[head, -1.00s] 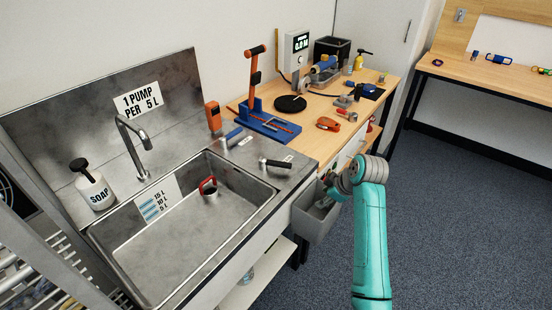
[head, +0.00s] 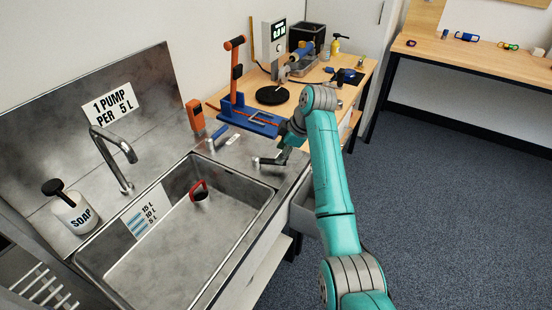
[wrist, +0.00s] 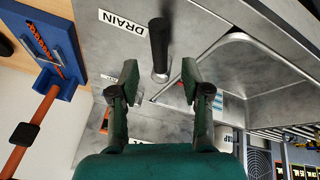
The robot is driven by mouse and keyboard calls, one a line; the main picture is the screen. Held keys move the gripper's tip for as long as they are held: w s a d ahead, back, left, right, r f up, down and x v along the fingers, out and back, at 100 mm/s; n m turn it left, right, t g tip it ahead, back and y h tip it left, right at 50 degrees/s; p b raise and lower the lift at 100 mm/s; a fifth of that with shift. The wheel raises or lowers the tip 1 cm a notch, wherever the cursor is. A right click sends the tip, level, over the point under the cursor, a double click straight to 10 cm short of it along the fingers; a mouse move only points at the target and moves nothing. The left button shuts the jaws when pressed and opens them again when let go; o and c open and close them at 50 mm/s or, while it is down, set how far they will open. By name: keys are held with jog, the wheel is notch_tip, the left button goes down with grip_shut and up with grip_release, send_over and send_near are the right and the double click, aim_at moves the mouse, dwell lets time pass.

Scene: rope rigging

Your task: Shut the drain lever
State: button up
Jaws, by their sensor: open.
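The drain lever (wrist: 159,45) has a black handle and a metal pivot; in the wrist view it stands beside a label reading DRAIN (wrist: 122,22). In the head view the drain lever (head: 266,161) lies on the steel deck at the sink's right back corner, partly hidden by my gripper. My gripper (wrist: 160,76) is open and empty, its two fingers on either side of the line of the lever, with the handle ahead of the fingertips. I cannot tell whether either finger touches it. In the head view my gripper (head: 284,145) is just above the lever.
A blue stand (head: 250,121) with an orange post is close behind my gripper.

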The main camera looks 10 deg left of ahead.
aim_at(270, 163)
jog(key=shift+x, duration=2.3)
grip_shut()
